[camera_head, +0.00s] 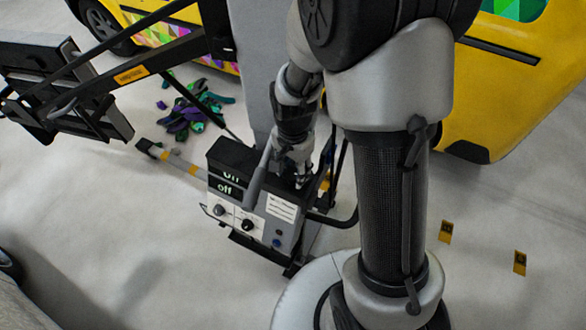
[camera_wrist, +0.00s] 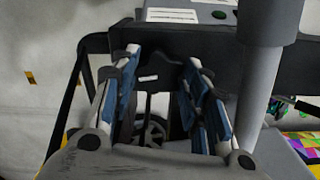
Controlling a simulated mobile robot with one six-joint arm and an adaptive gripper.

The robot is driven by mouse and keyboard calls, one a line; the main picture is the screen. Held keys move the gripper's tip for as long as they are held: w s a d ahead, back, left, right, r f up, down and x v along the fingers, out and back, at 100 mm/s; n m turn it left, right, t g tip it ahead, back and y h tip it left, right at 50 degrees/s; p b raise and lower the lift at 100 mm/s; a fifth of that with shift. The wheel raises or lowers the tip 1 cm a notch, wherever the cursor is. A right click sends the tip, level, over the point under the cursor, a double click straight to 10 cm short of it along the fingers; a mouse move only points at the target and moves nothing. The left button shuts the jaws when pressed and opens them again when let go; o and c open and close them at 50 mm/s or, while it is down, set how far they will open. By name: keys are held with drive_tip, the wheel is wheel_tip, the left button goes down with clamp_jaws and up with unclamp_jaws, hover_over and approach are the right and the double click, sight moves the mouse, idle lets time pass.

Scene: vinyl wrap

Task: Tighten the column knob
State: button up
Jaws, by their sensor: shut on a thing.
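My gripper (camera_head: 303,182) is low behind the right part of the grey control box (camera_head: 245,212), beside the wide grey column (camera_head: 262,70). In the wrist view my gripper (camera_wrist: 163,75) has its two blue-padded fingers on either side of a dark part, which I take for the column knob (camera_wrist: 163,68). The fingers are shut on it; its shape and exact contact are hard to make out. In the head view the knob is hidden by my gripper and the box. The box's label panel (camera_wrist: 172,15) also shows at the top of the wrist view.
A black tubular handle (camera_head: 335,218) curves out right of the box. Black arms and a dark frame (camera_head: 75,85) extend left. A yellow van (camera_head: 515,85) stands behind. A heap of coloured gloves or scraps (camera_head: 190,110) lies on the floor. Open floor lies at left.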

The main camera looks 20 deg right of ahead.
sight(293, 173)
drive_tip(key=shift+m, duration=1.1)
drive_tip(key=o, duration=1.1)
wheel_tip(293, 173, up, 12)
drive_tip(key=shift+r, duration=0.1)
